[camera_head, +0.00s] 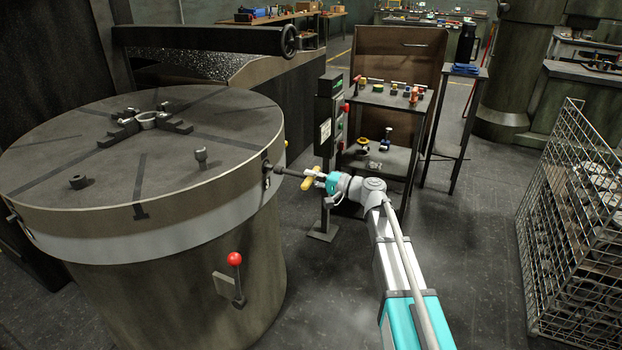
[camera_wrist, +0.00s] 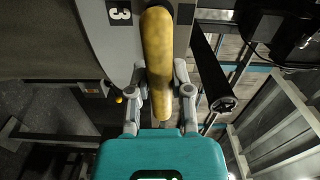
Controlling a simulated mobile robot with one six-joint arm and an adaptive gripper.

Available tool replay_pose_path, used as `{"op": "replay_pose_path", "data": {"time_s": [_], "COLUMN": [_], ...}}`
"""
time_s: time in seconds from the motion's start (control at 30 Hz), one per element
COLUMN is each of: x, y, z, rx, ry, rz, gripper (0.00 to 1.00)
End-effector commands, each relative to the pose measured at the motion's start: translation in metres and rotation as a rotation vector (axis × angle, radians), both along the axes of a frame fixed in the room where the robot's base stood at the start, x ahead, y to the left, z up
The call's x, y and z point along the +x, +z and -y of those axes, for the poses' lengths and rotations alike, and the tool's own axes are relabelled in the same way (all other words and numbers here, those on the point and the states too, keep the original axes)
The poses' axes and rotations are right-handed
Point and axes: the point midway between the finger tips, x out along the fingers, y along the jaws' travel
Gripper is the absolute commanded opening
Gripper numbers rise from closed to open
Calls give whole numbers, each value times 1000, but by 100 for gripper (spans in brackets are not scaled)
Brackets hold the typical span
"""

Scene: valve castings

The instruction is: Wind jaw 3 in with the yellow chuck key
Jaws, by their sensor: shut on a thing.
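My gripper (camera_head: 322,180) is beside the chuck's right rim, shut on the yellow handle (camera_head: 312,181) of the chuck key. The key's dark shaft (camera_head: 288,172) points at the rim and its tip appears to meet a dark socket there; how deep it sits I cannot tell. In the wrist view the yellow handle (camera_wrist: 157,55) lies between the fingers, beside a plate marked 3 (camera_wrist: 120,12). The key's tip is hidden there.
A red-knobbed lever (camera_head: 235,262) sticks out of the chuck's base. A control post (camera_head: 328,140) and a small bench (camera_head: 385,150) with parts stand behind my gripper. A wire cage (camera_head: 575,220) is at the right.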

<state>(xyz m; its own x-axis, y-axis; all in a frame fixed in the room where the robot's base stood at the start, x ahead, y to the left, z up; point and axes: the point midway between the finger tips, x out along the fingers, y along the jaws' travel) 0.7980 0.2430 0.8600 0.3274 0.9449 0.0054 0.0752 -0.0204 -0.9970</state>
Motion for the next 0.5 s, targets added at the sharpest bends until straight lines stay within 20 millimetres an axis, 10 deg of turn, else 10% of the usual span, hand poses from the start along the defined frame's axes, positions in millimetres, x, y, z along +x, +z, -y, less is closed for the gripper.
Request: {"op": "replay_pose_path", "data": {"time_s": [0.5], "x": [3], "y": [0], "z": [-9], "rx": [1], "ry": [0], "rz": [-1], "gripper": [0]}}
